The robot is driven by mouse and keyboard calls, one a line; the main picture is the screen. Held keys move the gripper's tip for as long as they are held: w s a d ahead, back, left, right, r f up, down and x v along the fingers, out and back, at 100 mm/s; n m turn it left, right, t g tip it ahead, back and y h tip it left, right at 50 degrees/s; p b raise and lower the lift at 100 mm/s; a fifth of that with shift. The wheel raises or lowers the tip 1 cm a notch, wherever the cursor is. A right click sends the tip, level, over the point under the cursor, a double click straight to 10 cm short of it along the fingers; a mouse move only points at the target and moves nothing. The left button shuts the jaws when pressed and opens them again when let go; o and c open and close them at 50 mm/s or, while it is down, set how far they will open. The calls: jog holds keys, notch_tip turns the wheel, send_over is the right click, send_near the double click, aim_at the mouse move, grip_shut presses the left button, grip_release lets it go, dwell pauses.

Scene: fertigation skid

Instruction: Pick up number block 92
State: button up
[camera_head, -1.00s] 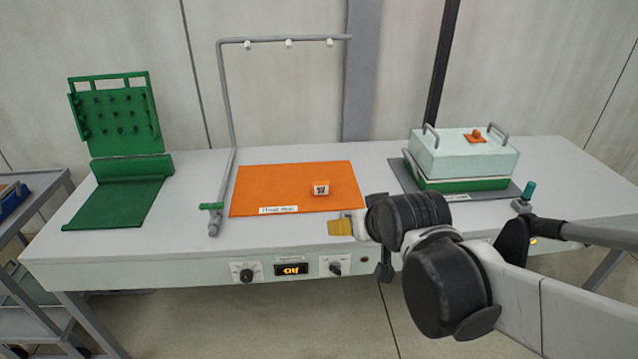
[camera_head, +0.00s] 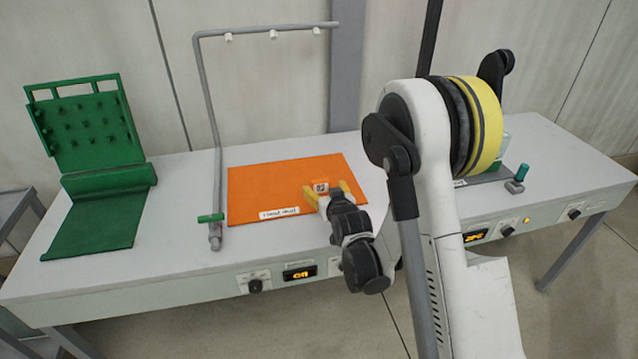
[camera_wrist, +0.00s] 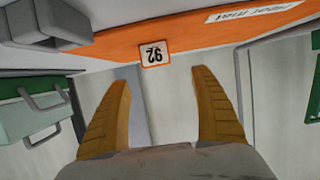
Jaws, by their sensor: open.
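Number block 92 is a small orange block (camera_head: 320,186) with a white label, on the orange mat (camera_head: 258,190). In the wrist view, the block (camera_wrist: 155,53) shows its number upside down, in line with the gap between my fingers and just beyond their tips. My gripper (camera_head: 327,190) is open and empty, its yellow fingers at the front of the block in the head view. In the wrist view, the fingers of my gripper (camera_wrist: 160,76) are spread wide. The head view does not clearly show whether they touch the block.
A grey pipe frame (camera_head: 214,130) stands left of the mat. A green pegboard stand (camera_head: 92,130) is further left. A green-handled valve (camera_head: 518,178) stands at the right; my arm mostly hides the box beside it. The bench between stand and pipe is clear.

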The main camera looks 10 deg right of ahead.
aim_at(321, 184)
jog(key=b+x, duration=0.1)
jog(key=x, duration=0.1)
jog(key=b+x, duration=0.1)
jog(key=x, duration=0.2)
jog(key=f+b+x, duration=0.1)
jog(key=x, duration=0.2)
jog(key=shift+s+d+b, duration=0.2)
jog(key=shift+d+b, duration=0.1)
jog(key=shift+b, duration=0.05)
jog(key=shift+w+r, duration=0.1)
jog(key=shift+w, duration=0.2)
jog(key=c, duration=1.2)
